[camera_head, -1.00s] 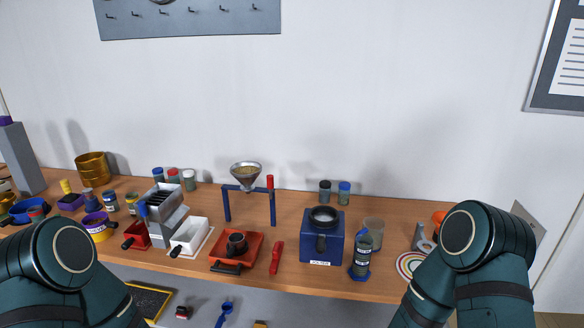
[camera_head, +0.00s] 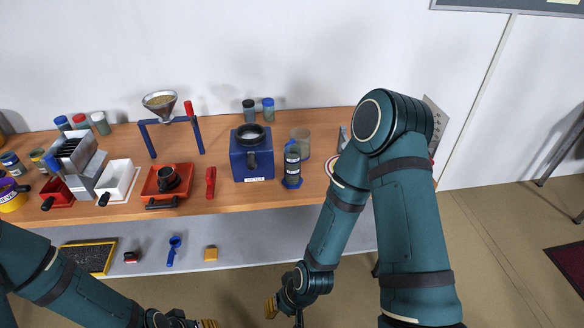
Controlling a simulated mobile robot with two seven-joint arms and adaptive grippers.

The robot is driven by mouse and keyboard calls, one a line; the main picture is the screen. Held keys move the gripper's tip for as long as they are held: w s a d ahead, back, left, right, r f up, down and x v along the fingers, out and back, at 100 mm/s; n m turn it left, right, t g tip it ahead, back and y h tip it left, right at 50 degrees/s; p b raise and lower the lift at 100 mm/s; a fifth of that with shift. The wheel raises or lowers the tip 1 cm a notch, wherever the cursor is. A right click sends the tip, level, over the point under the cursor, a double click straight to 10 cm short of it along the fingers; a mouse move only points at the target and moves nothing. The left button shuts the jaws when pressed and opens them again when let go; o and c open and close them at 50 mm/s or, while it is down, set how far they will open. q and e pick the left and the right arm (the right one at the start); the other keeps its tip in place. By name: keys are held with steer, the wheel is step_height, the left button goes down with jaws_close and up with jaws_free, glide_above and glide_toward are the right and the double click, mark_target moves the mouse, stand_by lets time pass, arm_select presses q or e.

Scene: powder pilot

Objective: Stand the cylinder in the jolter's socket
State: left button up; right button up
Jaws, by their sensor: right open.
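The jolter (camera_head: 252,165) is a blue box with a dark round socket (camera_head: 250,132) on top, standing near the front of the wooden bench. The cylinder (camera_head: 292,168) is a dark, narrow upright vessel with a blue foot and a label. It stands on the bench just right of the jolter, apart from the socket. My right gripper (camera_head: 280,310) is open, low in front of the bench at the bottom edge, far from the cylinder and partly cut off. My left gripper (camera_head: 202,323) barely shows at the bottom edge; its jaws are mostly out of frame.
A clear beaker (camera_head: 301,142) stands right behind the cylinder. A red tool (camera_head: 210,182), a red tray (camera_head: 168,181) and a funnel stand (camera_head: 170,122) are left of the jolter. Lidded jars (camera_head: 258,110) stand behind it. A grey lower shelf (camera_head: 205,236) sits beneath the bench.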

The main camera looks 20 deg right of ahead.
stand_by(0.9)
steer(key=o, duration=0.4)
steer(key=shift+c, duration=0.2)
steer(key=o, duration=0.4)
steer(key=shift+w+d, duration=0.1)
steer(key=shift+w, duration=0.25)
steer(key=shift+c, duration=0.2)
steer(key=m+t+h+b, duration=0.2)
steer(key=m+h, duration=0.2)
steer(key=h, duration=0.2)
glide_toward(293, 153)
steer(key=x, duration=0.2)
steer(key=b+x, duration=0.1)
steer(key=x, duration=0.2)
steer(key=s+b+x, duration=0.1)
steer(key=x, duration=0.2)
steer(key=shift+f, duration=0.35)
